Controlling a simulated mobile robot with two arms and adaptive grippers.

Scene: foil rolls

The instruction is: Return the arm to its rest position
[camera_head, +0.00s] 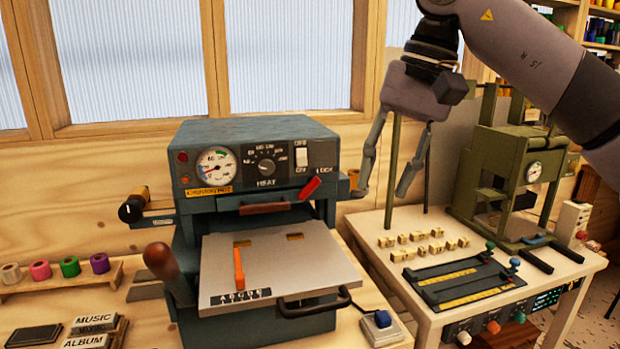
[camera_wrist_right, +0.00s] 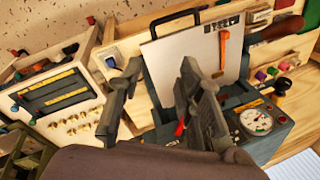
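My right gripper (camera_head: 382,192) hangs from the right arm, high in the head view. It is open and empty, with its fingers spread, in front of the wall to the right of the heat press (camera_head: 260,150). In the right wrist view its fingers (camera_wrist_right: 160,72) also stand apart with nothing between them. The press's pale plate (camera_head: 275,258) is out in front and carries an orange strip (camera_head: 239,268). My left gripper is not in view.
Foil rolls (camera_head: 70,266) in several colours stand on a wooden rack at left. At right, a side table (camera_head: 405,285) holds small brass-coloured blocks (camera_head: 415,238), a dark slotted fixture (camera_head: 460,281) and a green press (camera_head: 505,185). Open air surrounds the gripper's fingers.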

